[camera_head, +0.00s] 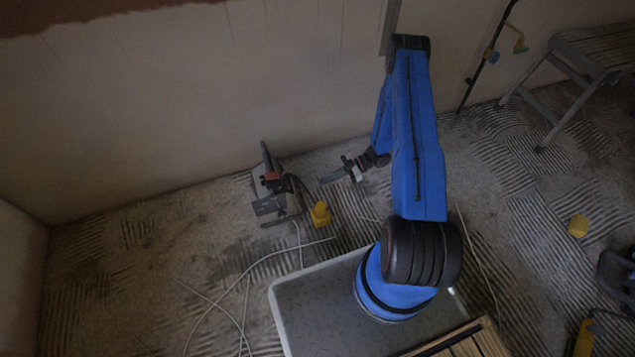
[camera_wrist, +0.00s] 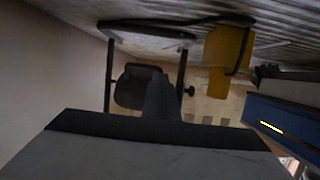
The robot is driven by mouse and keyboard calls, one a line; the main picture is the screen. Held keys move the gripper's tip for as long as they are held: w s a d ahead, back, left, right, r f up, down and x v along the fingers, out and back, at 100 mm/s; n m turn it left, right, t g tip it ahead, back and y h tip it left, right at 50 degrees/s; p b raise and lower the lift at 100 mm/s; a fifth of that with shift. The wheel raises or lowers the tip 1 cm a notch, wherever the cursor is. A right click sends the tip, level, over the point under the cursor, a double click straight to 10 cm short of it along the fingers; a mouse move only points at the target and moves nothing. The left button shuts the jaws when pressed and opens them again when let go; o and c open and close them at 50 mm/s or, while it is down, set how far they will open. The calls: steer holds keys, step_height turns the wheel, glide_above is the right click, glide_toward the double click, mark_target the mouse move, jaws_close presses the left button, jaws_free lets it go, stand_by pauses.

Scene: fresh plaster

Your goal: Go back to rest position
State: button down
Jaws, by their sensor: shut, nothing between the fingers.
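My blue arm reaches up from its base in the head view and bends down on the far side. My gripper (camera_head: 328,178) hangs in the air at the end of the arm, pointing left. It is shut and holds nothing. In the wrist view a large grey block fills the bottom, and I cannot make out the fingertips there.
A yellow block (camera_head: 320,214) lies beside the tool, and pale cables (camera_head: 215,305) trail on the ribbed floor. A plaster wall (camera_head: 180,110) stands behind.

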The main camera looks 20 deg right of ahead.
steer(key=shift+d, duration=1)
